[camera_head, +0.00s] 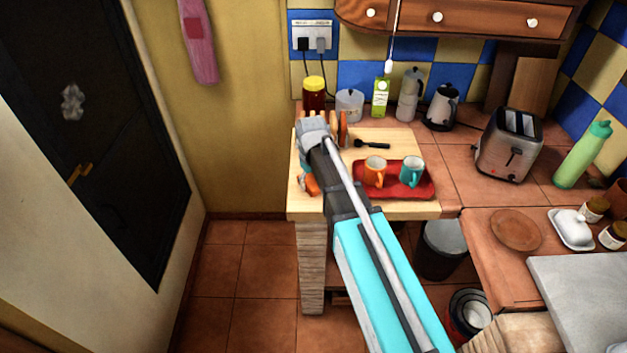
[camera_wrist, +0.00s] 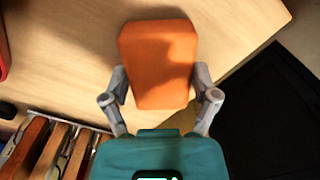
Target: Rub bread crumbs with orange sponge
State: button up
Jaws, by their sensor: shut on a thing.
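My gripper (camera_wrist: 162,92) is shut on the orange sponge (camera_wrist: 160,62), with one grey finger on each side of it in the wrist view. The sponge is over the light wooden worktop (camera_wrist: 75,45), near its edge. I cannot tell if it touches the wood. In the head view an orange piece (camera_head: 311,185), which looks like the sponge, shows at the left side of the worktop (camera_head: 400,209), beside my arm. My arm hides much of the gripper there. I cannot make out any bread crumbs in either view.
A red tray (camera_head: 421,192) with an orange mug (camera_head: 375,172) and a teal mug (camera_head: 411,171) stands right of my arm. A dark utensil (camera_head: 372,144) lies behind it. Upright wooden slats (camera_wrist: 55,150) are close to my gripper. A toaster (camera_head: 508,145) stands further right.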

aim_at(299, 176)
jog(key=shift+a, duration=0.15)
jog(key=shift+w+a, duration=0.15)
jog(key=shift+a, duration=1.8)
jog(key=shift+w+d, duration=0.1)
jog(key=shift+w, duration=0.7)
jog(key=shift+d, duration=0.1)
jog(key=shift+d, duration=1.9)
jog(key=shift+d, duration=0.1)
